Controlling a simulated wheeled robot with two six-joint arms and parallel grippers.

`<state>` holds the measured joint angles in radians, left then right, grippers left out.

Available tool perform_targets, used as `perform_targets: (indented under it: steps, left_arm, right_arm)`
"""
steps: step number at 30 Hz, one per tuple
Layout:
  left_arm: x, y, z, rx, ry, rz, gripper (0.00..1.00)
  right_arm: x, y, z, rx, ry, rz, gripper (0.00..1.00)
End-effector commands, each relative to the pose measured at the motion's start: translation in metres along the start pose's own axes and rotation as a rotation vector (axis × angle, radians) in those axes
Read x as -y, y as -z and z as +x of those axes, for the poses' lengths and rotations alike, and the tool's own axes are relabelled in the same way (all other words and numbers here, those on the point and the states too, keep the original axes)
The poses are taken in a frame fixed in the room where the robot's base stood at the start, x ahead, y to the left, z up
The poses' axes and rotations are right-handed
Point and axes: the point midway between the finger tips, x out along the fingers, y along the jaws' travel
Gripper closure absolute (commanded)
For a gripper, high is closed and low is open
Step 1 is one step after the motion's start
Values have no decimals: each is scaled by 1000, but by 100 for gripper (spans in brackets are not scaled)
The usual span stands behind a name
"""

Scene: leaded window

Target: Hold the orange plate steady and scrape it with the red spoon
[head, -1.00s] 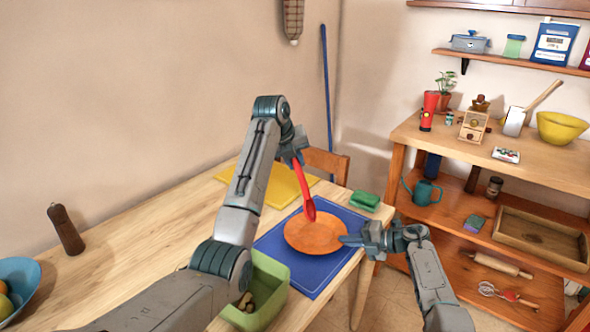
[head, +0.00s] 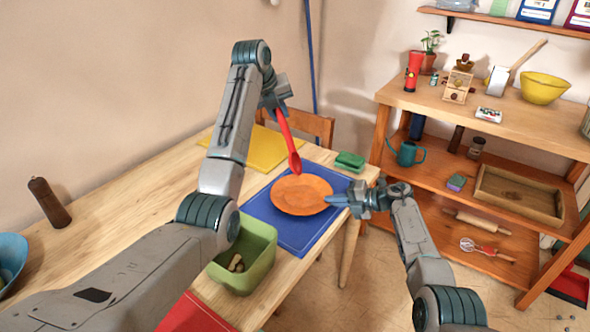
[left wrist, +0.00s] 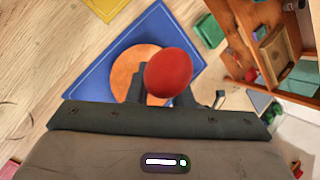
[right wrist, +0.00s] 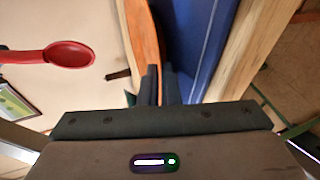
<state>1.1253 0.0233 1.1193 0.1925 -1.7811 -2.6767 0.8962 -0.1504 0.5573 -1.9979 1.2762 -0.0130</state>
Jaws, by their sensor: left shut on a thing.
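The orange plate (head: 301,195) lies flat on the blue mat (head: 262,208) near the table's right end. My left gripper (head: 276,103) is shut on the handle of the red spoon (head: 288,141), which hangs bowl down. The bowl shows over the plate's far rim, and the right wrist view shows the spoon (right wrist: 68,54) clear of the plate (right wrist: 143,35). In the left wrist view the spoon's bowl (left wrist: 168,73) covers part of the plate (left wrist: 126,70). My right gripper (head: 340,200) is at the plate's right rim, fingers close together; whether they pinch it is unclear.
A green bin (head: 246,262) stands in front of the mat. A green sponge (head: 349,161) lies behind it to the right, and a yellow mat (head: 255,149) lies behind left. A wooden shelf (head: 440,110) stands to the right. The table's left part is mostly clear.

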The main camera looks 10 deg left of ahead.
Motion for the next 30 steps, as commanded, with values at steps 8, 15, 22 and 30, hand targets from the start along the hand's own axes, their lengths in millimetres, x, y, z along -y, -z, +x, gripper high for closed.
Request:
perform_targets:
  steps: [8,15,22,30]
  left_arm:
    - [0,0,0,0,0,0,100]
    - [0,0,0,0,0,0,100]
    - [0,0,0,0,0,0,100]
    - [0,0,0,0,0,0,100]
  right_arm:
    - [1,0,0,0,1,1,100]
    - [2,0,0,0,2,2,72]
    - [3,1,0,-1,4,3,72]
    - [5,1,-6,0,5,4,72]
